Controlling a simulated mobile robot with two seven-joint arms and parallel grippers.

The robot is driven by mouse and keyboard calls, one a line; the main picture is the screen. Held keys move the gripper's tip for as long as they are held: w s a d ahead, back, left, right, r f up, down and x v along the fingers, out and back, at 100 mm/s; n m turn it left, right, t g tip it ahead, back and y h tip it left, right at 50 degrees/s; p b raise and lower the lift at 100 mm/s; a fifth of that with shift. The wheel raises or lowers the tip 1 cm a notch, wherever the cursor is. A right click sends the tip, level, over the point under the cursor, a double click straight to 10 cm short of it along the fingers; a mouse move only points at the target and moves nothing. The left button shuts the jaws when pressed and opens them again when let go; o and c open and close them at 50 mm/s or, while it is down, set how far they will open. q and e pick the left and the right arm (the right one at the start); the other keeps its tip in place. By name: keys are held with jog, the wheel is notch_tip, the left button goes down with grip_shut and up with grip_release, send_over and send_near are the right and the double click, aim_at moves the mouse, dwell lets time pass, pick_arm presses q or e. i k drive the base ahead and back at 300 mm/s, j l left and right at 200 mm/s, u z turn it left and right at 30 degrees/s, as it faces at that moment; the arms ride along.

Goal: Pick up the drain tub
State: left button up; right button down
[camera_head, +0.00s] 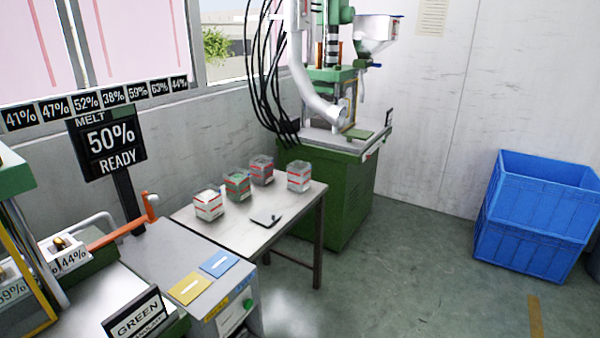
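Several small clear tubs with red stripes stand on the side table, and I cannot tell which one is the drain tub, as no readable label shows. The front left tub (208,205) looks whitish inside. Beside it is a tub with green contents (237,185). Behind that is a greyish tub (262,170). The tub at the right (299,176) stands apart near the table's far right edge and looks pale, with red bands. Neither of my grippers shows in the view.
Stacked blue crates (535,215) stand at the right. A grey cabinet (165,262) with yellow and blue cards adjoins the table. The floor between is clear.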

aim_at(299, 171)
jog(key=i+l, duration=0.2)
jog(key=i, duration=0.3)
jog(key=i+l+u, duration=0.1)
jog(key=i, duration=0.4)
jog(key=i+l, duration=0.35)
jog(key=i, duration=0.2)
jog(key=i+l, duration=0.25)
jog(key=i, duration=0.25)
jog(key=i+l+u, duration=0.1)
jog(key=i+l, duration=0.15)
jog(key=i, duration=0.25)
